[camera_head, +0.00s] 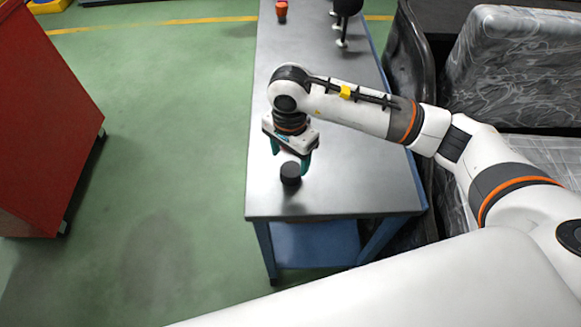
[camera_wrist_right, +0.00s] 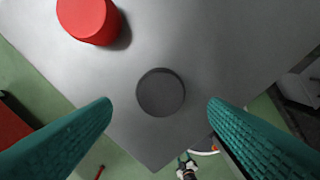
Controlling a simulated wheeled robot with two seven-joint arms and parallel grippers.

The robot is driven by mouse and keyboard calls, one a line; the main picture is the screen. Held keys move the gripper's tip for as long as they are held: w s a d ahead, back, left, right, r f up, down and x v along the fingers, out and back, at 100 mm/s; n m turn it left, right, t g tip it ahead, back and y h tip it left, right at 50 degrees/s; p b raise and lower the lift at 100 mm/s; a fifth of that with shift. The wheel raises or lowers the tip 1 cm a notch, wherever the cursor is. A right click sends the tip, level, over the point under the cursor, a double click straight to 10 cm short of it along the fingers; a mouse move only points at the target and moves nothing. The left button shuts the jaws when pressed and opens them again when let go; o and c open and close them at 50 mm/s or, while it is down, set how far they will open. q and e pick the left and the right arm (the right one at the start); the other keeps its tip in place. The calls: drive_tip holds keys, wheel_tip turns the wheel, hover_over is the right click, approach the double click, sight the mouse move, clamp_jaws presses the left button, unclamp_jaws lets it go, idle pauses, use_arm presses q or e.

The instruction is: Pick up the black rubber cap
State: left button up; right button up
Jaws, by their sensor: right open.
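The black rubber cap (camera_head: 291,173) is a short dark round disc on the grey metal table (camera_head: 350,190), close to its near left corner. My right gripper (camera_head: 290,160) points down just above the cap, with its teal fingers open and empty. In the right wrist view, the cap (camera_wrist_right: 160,92) lies flat, centred between the two spread fingers and apart from both. My left gripper does not show in the head view.
A red cylinder (camera_wrist_right: 88,20) stands on the table near the cap in the right wrist view. A red-orange item (camera_head: 281,10) and dark upright parts (camera_head: 343,20) are at the far end. A red cabinet (camera_head: 45,120) stands left, a wrapped seat (camera_head: 515,70) right.

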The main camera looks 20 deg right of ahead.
sight(291, 169)
wheel_tip(291, 169, down, 6)
drive_tip(key=shift+d+r+p, duration=0.1)
drive_tip(key=shift+r+p, duration=0.05)
drive_tip(key=shift+p, duration=0.5)
drive_tip(key=shift+c, duration=0.3)
drive_tip(key=c, duration=0.8)
